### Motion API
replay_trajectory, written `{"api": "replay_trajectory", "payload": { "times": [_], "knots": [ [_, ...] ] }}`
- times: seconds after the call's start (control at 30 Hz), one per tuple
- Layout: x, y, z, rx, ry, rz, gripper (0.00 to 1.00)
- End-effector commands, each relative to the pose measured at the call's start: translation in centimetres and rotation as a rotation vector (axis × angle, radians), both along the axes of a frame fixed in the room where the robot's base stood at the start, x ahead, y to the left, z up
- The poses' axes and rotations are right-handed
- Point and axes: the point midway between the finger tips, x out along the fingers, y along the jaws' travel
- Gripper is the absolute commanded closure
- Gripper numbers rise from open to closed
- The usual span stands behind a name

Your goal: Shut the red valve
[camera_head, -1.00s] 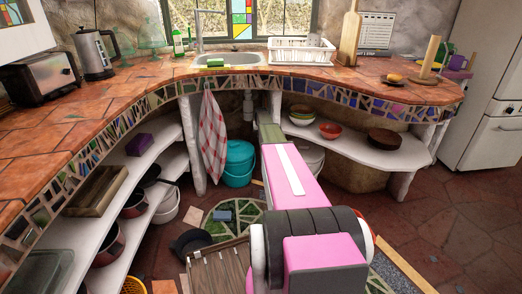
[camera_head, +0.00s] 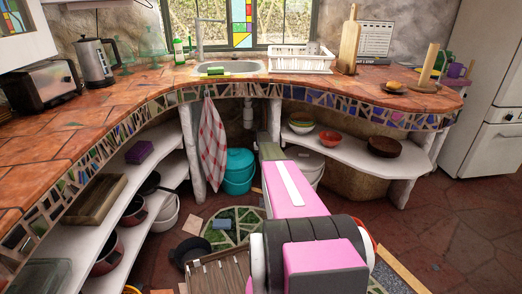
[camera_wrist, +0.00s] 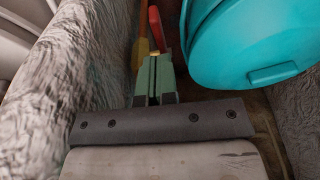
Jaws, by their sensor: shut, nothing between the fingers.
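In the wrist view a red lever (camera_wrist: 155,28), which looks like the valve's handle, stands just beyond my fingertips, beside a yellow pipe (camera_wrist: 142,50). My gripper (camera_wrist: 155,62) has green fingers closed together with nothing held. The tips overlap the lever's lower end in the picture; I cannot tell whether they touch. The valve's body is mostly hidden behind the fingers. In the head view my arm reaches under the counter below the sink, and it hides my gripper and the valve.
A teal bucket (camera_wrist: 245,45) stands close on the right of my gripper; it also shows in the head view (camera_head: 239,172). A rough wall (camera_wrist: 75,65) is close on the left. A checked towel (camera_head: 212,140) hangs left of my arm. A shelf with bowls (camera_head: 345,146) is right.

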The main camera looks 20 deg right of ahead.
Motion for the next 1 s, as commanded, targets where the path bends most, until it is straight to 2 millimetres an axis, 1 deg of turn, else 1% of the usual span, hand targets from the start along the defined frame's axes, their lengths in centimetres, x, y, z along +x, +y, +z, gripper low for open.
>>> {"api": "replay_trajectory", "payload": {
  "times": [0.03, 0.2, 0.63, 0.83, 1.0],
  "knots": [
    [-0.2, 0.0, -0.6, 0.0, 0.0, 0.0, 1.0],
    [-0.5, 0.1, -1.8, 0.0, 0.0, 0.0, 1.0],
    [-0.6, 0.2, -2.1, 0.0, 0.0, 0.0, 1.0],
    [-1.9, 0.5, -3.8, 0.0, 0.0, 0.0, 1.0],
    [-1.9, 0.5, -4.0, 0.0, -0.001, 0.0, 1.0]
  ]
}}
